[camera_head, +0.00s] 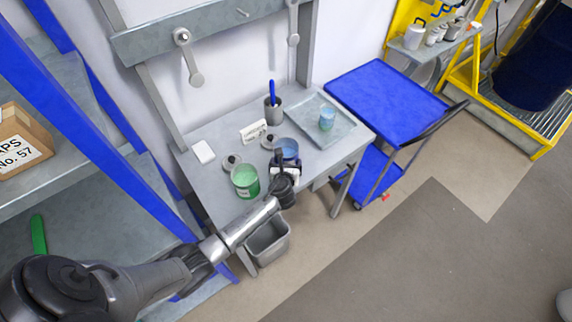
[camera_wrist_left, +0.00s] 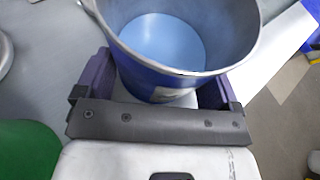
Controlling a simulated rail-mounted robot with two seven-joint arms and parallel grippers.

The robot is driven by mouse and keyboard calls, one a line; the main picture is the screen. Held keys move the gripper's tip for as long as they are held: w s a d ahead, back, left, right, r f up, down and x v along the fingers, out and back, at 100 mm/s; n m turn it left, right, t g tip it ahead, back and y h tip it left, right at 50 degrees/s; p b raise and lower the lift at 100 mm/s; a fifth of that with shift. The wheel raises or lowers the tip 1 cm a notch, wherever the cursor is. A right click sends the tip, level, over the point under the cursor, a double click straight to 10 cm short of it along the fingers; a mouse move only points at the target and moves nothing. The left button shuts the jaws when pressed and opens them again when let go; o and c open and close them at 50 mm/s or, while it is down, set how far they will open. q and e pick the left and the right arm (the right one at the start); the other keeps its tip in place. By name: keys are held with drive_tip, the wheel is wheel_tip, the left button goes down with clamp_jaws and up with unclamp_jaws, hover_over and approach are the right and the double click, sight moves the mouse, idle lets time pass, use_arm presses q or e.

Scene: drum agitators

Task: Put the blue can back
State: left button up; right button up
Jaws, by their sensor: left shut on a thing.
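The blue can (camera_head: 288,149) is open at the top and holds light-blue paint. It is at the front part of the grey worktable (camera_head: 217,180). My left gripper (camera_head: 286,163) reaches it from the front and is shut on it. In the left wrist view the blue can (camera_wrist_left: 150,75) is upright between the two purple-grey fingers of the gripper (camera_wrist_left: 160,90). I cannot tell whether its base touches the tabletop. My right gripper is out of view.
A green can (camera_head: 245,182) stands left of the blue can. Round lids (camera_head: 268,141) lie close behind. A tray (camera_head: 335,133) with a small blue-tinted cup (camera_head: 327,119) is to the right. A pen cup (camera_head: 273,108) stands at the back. A grey bin (camera_head: 268,243) is below the front edge.

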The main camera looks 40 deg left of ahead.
use_arm(q)
drive_tip(key=shift+f, duration=0.1)
idle(0.3)
drive_tip(key=o, duration=0.9)
drive_tip(key=shift+o, duration=0.2)
